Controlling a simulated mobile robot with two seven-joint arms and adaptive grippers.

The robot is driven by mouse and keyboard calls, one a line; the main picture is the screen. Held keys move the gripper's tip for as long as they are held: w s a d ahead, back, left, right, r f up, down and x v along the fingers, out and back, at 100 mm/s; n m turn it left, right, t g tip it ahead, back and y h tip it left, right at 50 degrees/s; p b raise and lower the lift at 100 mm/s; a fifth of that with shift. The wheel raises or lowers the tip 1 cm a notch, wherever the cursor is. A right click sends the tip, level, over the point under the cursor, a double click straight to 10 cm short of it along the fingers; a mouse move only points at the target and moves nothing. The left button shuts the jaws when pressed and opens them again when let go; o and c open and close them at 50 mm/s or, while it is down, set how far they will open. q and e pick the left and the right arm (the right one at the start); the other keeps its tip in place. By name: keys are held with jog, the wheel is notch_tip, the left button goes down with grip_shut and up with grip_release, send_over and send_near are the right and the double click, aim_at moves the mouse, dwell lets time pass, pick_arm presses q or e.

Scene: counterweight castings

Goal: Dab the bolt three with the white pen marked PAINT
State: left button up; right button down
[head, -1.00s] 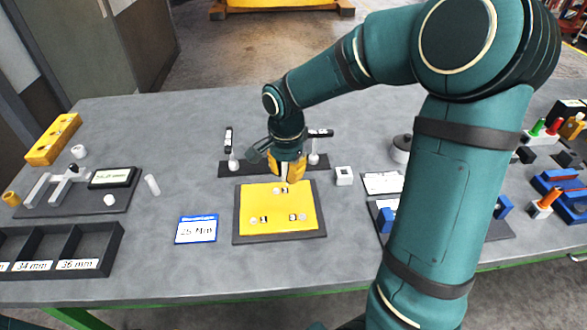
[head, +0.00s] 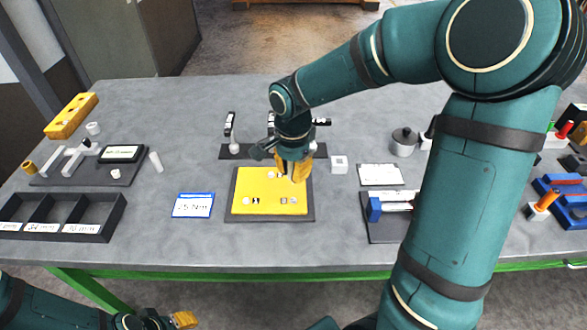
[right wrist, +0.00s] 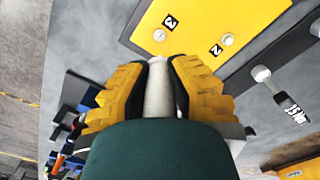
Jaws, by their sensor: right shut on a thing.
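The yellow plate (head: 268,187) lies on a dark base in the middle of the table. Bolts with number tags stand on it. In the right wrist view, bolt three (right wrist: 160,35) is a pale round head beside a black tag "3", and bolt two (right wrist: 228,38) is to its right. The tags are too small to read in the head view. My right gripper (head: 293,172) is over the plate's far right corner. It is shut on a white pen (right wrist: 158,92); its marking cannot be read. My left gripper (head: 184,320) is low at the front, off the table; its jaws are unclear.
Behind the plate is a dark rack (head: 230,153) with handled tools. A white cube (head: 339,164) and a lidded pot (head: 403,142) stand right of it. A blue-edged card (head: 193,205) lies left, beyond it a compartment tray (head: 108,218). Bare table lies before the plate.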

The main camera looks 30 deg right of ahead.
pick_arm(q)
jog(key=shift+f, duration=0.1)
pick_arm(e)
jog(key=shift+f+b, duration=1.3)
jog(key=shift+f, duration=0.25)
pick_arm(q)
jog(key=shift+s+d+f+b, duration=0.1)
jog(key=shift+f+b, duration=0.2)
jog(key=shift+f, duration=0.4)
jog(key=shift+s+a+f+b, duration=0.15)
jog(key=shift+f+b, duration=0.1)
jog(key=shift+f, duration=0.45)
jog(key=shift+s+d+f+b, duration=0.15)
jog(key=shift+f+b, duration=0.15)
jog(key=shift+f, duration=0.4)
pick_arm(e)
jog(key=shift+f, duration=1.1)
pick_arm(q)
jog(key=shift+f+b, duration=0.5)
jog(key=shift+b, duration=0.05)
pick_arm(e)
jog(key=shift+s+f, duration=0.1)
jog(key=shift+f, duration=0.35)
jog(key=shift+r+p, duration=2.3)
jog(key=shift+r, duration=0.8)
pick_arm(q)
notch_tip(320, 180, up, 4)
jog(key=shift+r, duration=0.25)
pick_arm(e)
jog(key=shift+d, duration=0.1)
